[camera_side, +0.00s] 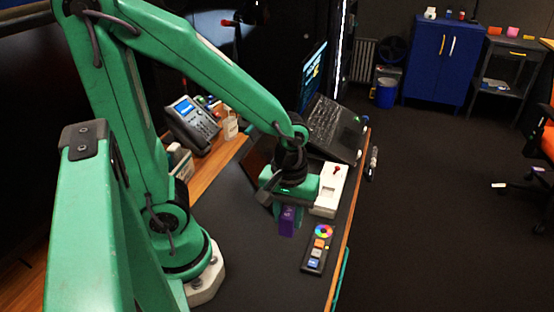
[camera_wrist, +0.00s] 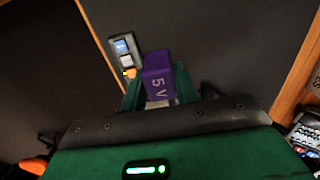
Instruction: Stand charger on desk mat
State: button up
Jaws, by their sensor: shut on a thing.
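The charger is a purple block (camera_side: 287,222) marked "5 V", seen end-on between the fingers in the wrist view (camera_wrist: 158,72). My gripper (camera_side: 286,210) is shut on it, with a green finger on each side in the wrist view (camera_wrist: 157,92). The charger hangs below my gripper over the dark desk mat (camera_side: 245,268). I cannot tell whether its lower end touches the mat. The mat also shows as a dark surface in the wrist view (camera_wrist: 225,45). My gripper hides the charger's upper part in the side view.
A dark control panel with a colour wheel (camera_side: 318,252) lies just right of the charger. A white box with a red stick (camera_side: 330,190) stands behind it. A laptop (camera_side: 335,128) and a desk phone (camera_side: 193,125) are farther back. The mat's near part is clear.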

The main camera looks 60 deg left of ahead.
aim_at(288, 206)
jog(key=w+a+f, duration=0.1)
jog(key=a, duration=0.1)
jog(key=w+a+f, duration=0.1)
jog(key=a, duration=0.1)
jog(key=w+a+f, duration=0.1)
jog(key=a+f, duration=0.1)
jog(key=shift+w+a+f, duration=0.1)
jog(key=shift+a, duration=0.1)
jog(key=shift+f, duration=2)
jog(key=shift+f, duration=0.15)
jog(key=o, duration=1)
jog(key=shift+r, duration=6.15)
